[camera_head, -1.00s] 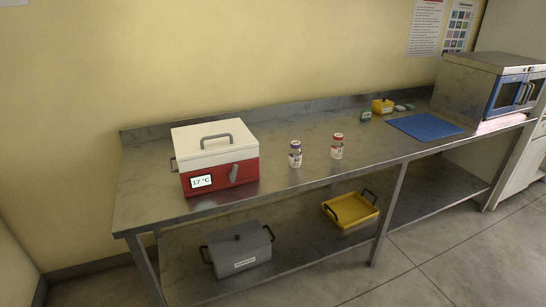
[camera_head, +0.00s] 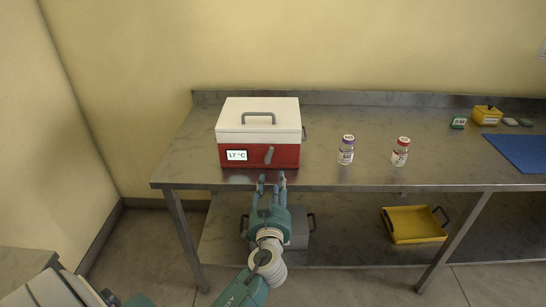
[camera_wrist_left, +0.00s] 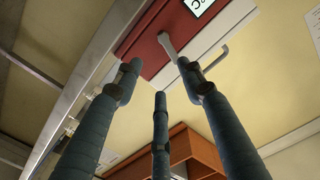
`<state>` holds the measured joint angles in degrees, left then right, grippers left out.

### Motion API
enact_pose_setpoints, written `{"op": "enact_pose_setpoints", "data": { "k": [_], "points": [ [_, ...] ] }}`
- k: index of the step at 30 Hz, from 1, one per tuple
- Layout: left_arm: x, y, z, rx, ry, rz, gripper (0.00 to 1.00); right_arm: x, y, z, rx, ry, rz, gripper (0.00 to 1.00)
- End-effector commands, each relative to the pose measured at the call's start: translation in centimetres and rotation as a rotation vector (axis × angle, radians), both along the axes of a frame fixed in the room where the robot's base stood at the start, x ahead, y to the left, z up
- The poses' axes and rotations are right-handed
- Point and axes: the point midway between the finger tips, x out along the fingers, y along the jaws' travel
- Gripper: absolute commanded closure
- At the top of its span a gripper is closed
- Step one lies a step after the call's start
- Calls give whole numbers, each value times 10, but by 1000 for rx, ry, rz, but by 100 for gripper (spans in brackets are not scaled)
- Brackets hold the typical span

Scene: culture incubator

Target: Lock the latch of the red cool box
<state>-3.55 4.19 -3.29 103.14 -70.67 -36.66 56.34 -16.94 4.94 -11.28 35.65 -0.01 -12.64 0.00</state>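The red cool box (camera_head: 285,154) with a white lid (camera_head: 240,120) stands on the metal table, its lid down. Its front carries a display reading 17 °C (camera_head: 236,155) and a grey latch (camera_head: 268,155), which slants. My left gripper (camera_head: 270,178) is in front of the box and below the latch, fingers spread and empty. In the left wrist view the latch (camera_wrist_left: 168,45) shows beyond the open fingers, apart from them. My right gripper does not show.
The metal table (camera_head: 350,178) has its front edge close to my left gripper. A purple-capped bottle (camera_head: 346,150) and a red-capped bottle (camera_head: 401,152) stand right of the box. A grey box (camera_head: 299,230) and a yellow tray (camera_head: 415,226) are on the lower shelf.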

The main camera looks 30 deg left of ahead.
Motion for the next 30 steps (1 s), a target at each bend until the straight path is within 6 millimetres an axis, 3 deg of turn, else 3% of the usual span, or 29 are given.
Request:
{"op": "enact_pose_setpoints", "data": {
  "k": [3,12,21,30],
  "points": [
    [3,5,16,6,-31,11,60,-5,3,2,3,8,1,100],
    [45,31,18,8,-29,11,60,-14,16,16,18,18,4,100],
    [84,54,15,6,-27,9,60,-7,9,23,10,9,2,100],
    [92,59,13,4,-27,10,60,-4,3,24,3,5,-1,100]
  ]
}}
